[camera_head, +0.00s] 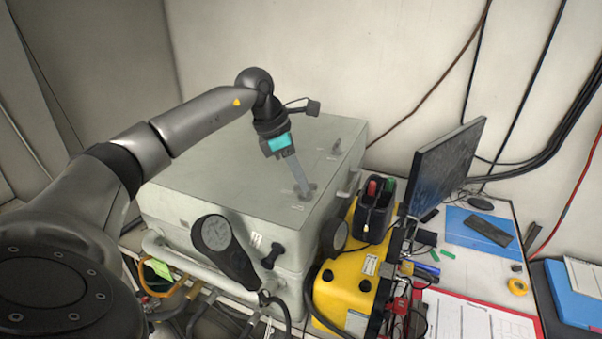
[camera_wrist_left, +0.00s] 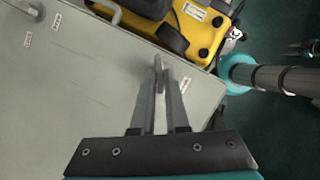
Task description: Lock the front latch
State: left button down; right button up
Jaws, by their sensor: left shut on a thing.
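The grey panel box (camera_head: 210,175) stands on the desk at the centre of the head view. The front latch (camera_head: 307,189) is a small grey piece on its lid, close to the right edge. My left gripper (camera_head: 302,188) reaches down to it from above, with its long fingers tilted. In the left wrist view, the fingertips (camera_wrist_left: 162,78) are close together around the small upright latch piece (camera_wrist_left: 157,64). The fingers hide most of the latch, so I cannot tell its exact angle. My right gripper does not show.
A second latch (camera_head: 335,149) sits farther back on the lid. A carry handle (camera_head: 349,184) is on the box's side. A yellow unit (camera_head: 345,290) with a black holder (camera_head: 374,212) stands close beside the box. A monitor (camera_head: 443,165) is behind it. Above the lid is free room.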

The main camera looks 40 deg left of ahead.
pick_arm(q)
jog(key=m, duration=0.2)
jog(key=m+g+h+p, duration=0.1)
jog(key=shift+w+a+r, duration=0.1)
jog(key=shift+w+r, duration=0.05)
jog(key=shift+w, duration=0.1)
jog(key=shift+a+m+g+p, duration=0.1)
jog(key=shift+m+g+p, duration=0.3)
jog(key=shift+m, duration=1.2)
jog(key=c, duration=0.9)
grip_release()
jog(key=v, duration=1.5)
jog(key=shift+w+a, duration=0.2)
